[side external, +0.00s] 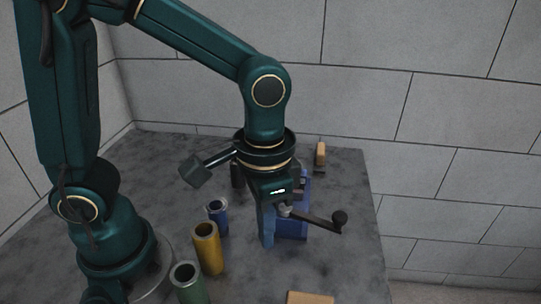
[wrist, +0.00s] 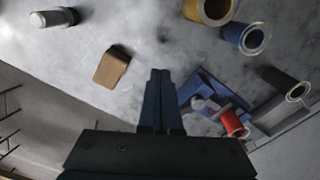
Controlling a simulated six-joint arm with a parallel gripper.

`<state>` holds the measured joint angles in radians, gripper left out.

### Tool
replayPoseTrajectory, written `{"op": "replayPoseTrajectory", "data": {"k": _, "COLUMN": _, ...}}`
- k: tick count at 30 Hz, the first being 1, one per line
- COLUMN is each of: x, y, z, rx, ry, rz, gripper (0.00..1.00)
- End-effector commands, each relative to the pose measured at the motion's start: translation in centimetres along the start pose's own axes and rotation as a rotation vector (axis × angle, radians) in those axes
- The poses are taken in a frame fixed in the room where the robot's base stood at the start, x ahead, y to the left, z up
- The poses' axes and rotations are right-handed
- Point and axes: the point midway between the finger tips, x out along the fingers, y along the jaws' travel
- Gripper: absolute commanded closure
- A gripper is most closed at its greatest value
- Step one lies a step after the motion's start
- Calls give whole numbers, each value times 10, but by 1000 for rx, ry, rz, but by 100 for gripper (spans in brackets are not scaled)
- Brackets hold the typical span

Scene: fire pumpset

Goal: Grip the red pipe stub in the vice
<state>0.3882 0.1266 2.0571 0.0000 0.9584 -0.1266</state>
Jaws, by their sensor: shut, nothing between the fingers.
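My gripper (side external: 267,243) points down beside the vice, its fingers shut and empty; the fingers also show in the wrist view (wrist: 160,74). The blue vice (side external: 293,222) stands on the table, partly behind my gripper, with a crank handle (side external: 320,221) ending in a dark knob. In the wrist view the vice (wrist: 205,92) is right of my fingers. The red pipe stub (wrist: 235,124) shows at the vice's lower right, apart from my fingers. I cannot tell whether the jaws clamp it. The stub is hidden in the side view.
Blue (side external: 217,213), yellow (side external: 207,249) and green (side external: 188,281) pipe stubs stand left of the vice. A dark pipe (wrist: 284,96) is near the vice. A tan block (side external: 310,298) lies at the front, and a small tan piece (side external: 320,155) stands behind. Walls are behind the table.

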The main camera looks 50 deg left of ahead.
Motion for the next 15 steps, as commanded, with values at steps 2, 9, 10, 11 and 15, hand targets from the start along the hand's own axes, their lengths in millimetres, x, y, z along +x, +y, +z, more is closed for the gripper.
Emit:
{"op": "replayPoseTrajectory", "data": {"k": 2, "x": -7, "y": 0, "z": -1, "rx": 0, "ry": 4, "rz": 1, "gripper": 100}}
{"op": "replayPoseTrajectory", "data": {"k": 9, "x": -25, "y": 0, "z": -1, "rx": 0, "ry": 4, "rz": 1, "gripper": 100}}
{"op": "replayPoseTrajectory", "data": {"k": 10, "x": -27, "y": 0, "z": -1, "rx": 0, "ry": 4, "rz": 1, "gripper": 100}}
{"op": "replayPoseTrajectory", "data": {"k": 11, "x": -30, "y": 0, "z": -1, "rx": 0, "ry": 4, "rz": 1, "gripper": 100}}
{"op": "replayPoseTrajectory", "data": {"k": 15, "x": -38, "y": 0, "z": 0, "rx": 0, "ry": 2, "rz": 0, "gripper": 100}}
